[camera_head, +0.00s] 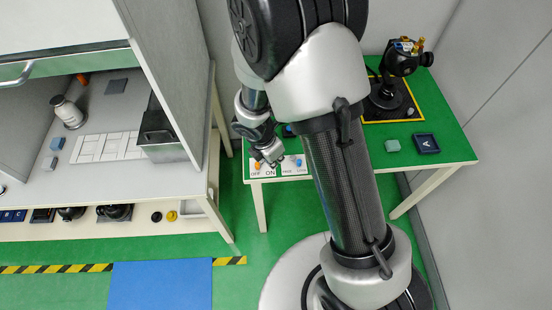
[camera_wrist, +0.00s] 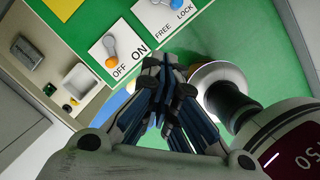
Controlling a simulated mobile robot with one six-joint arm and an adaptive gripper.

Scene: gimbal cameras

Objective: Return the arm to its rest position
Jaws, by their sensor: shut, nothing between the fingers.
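My gripper (camera_head: 270,158) hangs at the end of my bent arm in the head view, just above the front left edge of the green table (camera_head: 450,150). In the wrist view my gripper (camera_wrist: 160,110) has its fingers together with nothing between them. A white OFF/ON panel (camera_wrist: 128,42) with an orange-tipped lever (camera_wrist: 110,50) lies on the table beyond the fingers. Beside it is a FREE/LOCK panel (camera_wrist: 170,20) with a blue knob. My arm hides part of the table in the head view.
A black gimbal device (camera_head: 390,75) stands on a yellow-edged black mat (camera_head: 410,103) at the table's right. A cabinet workbench (camera_head: 100,105) stands left. A blue mat (camera_head: 160,284) lies on the floor.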

